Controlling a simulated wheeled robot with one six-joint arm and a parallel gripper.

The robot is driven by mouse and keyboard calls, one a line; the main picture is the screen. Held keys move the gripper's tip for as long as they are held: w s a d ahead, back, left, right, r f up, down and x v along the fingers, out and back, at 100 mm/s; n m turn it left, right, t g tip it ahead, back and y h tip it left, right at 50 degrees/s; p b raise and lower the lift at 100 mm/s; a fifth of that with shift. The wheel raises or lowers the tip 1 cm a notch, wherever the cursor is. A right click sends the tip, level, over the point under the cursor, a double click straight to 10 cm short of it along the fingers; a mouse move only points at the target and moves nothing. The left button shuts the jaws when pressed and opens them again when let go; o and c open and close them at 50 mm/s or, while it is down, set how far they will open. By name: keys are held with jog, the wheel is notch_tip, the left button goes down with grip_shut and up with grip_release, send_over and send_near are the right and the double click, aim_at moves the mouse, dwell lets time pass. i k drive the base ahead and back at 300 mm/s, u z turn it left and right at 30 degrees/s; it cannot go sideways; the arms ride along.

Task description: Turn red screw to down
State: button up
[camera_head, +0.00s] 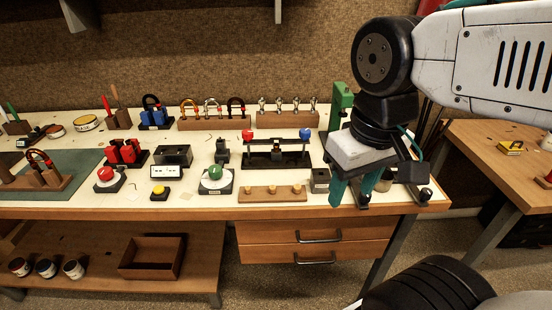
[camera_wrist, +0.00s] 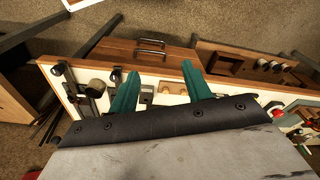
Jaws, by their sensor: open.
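Two red-topped parts could be the red screw, and I cannot tell which is meant. One is a red knob (camera_head: 248,134) at the left end of a black bar fixture (camera_head: 275,160), which has a blue knob (camera_head: 306,134) at its right end. The other is a red round knob (camera_head: 105,173) on a dark base at the left front of the bench. A red part (camera_wrist: 277,112) also shows at the right of the wrist view. My gripper (camera_head: 350,192) is open and empty near the bench's right front edge, well right of both. Its two teal fingers also show in the wrist view (camera_wrist: 158,76).
A green knob (camera_head: 215,172) on a dark base and a wooden block with pegs (camera_head: 272,194) stand between my gripper and the left side. A green upright tool (camera_head: 341,100) stands behind my gripper. Drawers (camera_head: 315,238) lie below the bench edge.

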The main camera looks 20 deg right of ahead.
aim_at(247, 135)
jog(key=k, duration=1.1)
jog(key=z, duration=0.65)
jog(key=i, duration=1.4)
jog(key=u, duration=0.65)
